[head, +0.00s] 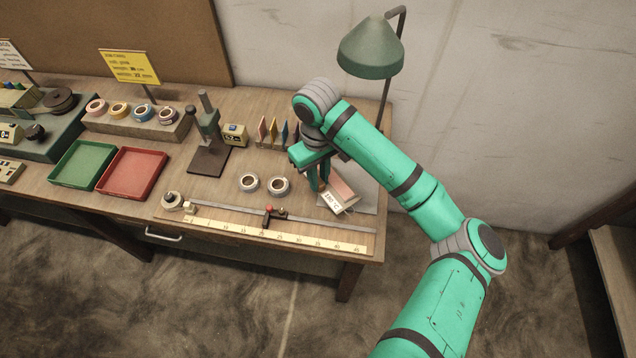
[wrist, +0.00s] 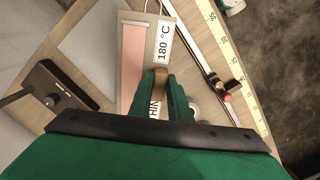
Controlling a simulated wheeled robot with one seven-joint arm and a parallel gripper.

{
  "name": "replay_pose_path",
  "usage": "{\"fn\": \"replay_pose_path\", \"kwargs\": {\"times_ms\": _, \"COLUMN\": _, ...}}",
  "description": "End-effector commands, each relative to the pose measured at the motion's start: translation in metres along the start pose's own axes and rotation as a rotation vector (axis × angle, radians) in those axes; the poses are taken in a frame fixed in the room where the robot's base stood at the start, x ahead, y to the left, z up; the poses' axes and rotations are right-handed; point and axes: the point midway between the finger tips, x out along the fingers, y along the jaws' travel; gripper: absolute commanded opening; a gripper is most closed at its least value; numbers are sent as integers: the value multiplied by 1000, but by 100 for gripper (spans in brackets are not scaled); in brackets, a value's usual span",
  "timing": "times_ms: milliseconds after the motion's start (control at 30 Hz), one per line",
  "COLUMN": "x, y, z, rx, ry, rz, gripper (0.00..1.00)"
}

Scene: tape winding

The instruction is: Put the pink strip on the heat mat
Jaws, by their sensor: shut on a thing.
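My gripper (head: 319,184) points down at the plate's left side. In the wrist view, my gripper (wrist: 161,98) is shut on a narrow brown piece (wrist: 160,80) beside the pink face, over the label side. Whether this piece is the pink strip seen edge-on is unclear; its lower part is hidden.
Two tape rolls (head: 263,185) stand left of my gripper. A rack of coloured cards (head: 273,132) is behind them. A ruler rail with a red-and-black slider (head: 268,215) runs along the front edge. A green lamp (head: 371,48) overhangs the back right.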

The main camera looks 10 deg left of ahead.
Motion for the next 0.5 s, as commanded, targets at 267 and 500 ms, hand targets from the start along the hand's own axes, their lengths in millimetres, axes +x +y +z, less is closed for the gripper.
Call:
{"fn": "replay_pose_path", "kwargs": {"times_ms": 267, "x": 18, "y": 6, "z": -14, "rx": 2, "ry": -2, "rz": -1, "gripper": 0}}
{"fn": "replay_pose_path", "kwargs": {"times_ms": 500, "x": 47, "y": 7, "z": -15, "rx": 3, "ry": -1, "rz": -1, "gripper": 0}}
